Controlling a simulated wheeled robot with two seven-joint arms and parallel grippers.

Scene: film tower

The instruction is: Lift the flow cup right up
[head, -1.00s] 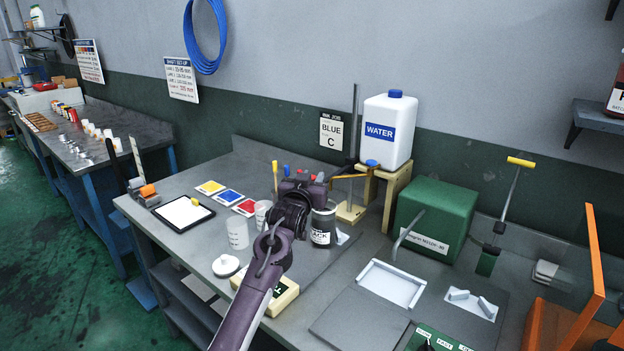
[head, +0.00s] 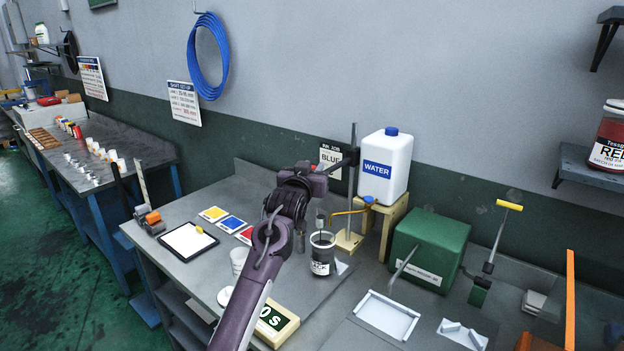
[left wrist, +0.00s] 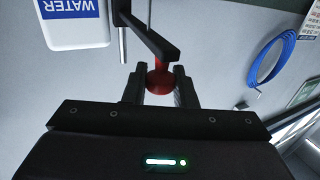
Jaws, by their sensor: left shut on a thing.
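My left gripper (head: 318,181) is shut on a red knob (left wrist: 159,80) under a black arm. The black arm runs to a clamp (head: 349,158) on an upright rod (head: 353,140). A small grey cup (head: 320,217), which looks like the flow cup, shows below my gripper and above the mouth of a dark can (head: 322,262). Whether it clears the can's rim fully is hard to tell. The cup does not show in the left wrist view. My right gripper is not in view.
A white water jug (head: 385,165) stands on a wooden stand right of the rod. A green box (head: 428,248) is further right. A pale box marked "0 S" (head: 276,322) and a clear beaker (head: 238,261) lie beside my left arm.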

